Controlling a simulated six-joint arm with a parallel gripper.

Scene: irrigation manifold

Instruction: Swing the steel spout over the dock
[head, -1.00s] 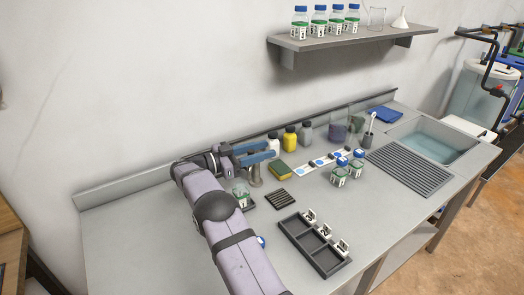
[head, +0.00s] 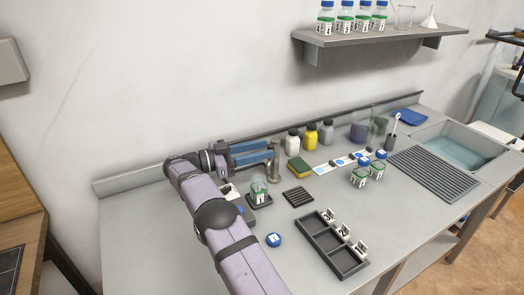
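The steel spout (head: 275,172) is an upright metal post with a round foot on the counter. The direction of its outlet is hard to make out, since my gripper covers part of its upper end. A small clear jar (head: 258,190) with a green and white label stands without a cap on a dark square base, which seems to be the dock (head: 262,201), in front and to the left of the post. My gripper (head: 269,152) points right at the top of the post. Its two blue fingers are apart, with a gap between them. Contact with the spout cannot be told.
A blue cap (head: 274,240) lies near my arm. A ridged black mat (head: 298,197) and a dark compartment tray (head: 333,245) lie right of the jar. A sponge (head: 298,169), several bottles and two capped jars (head: 368,170) stand farther right. The front left counter is clear.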

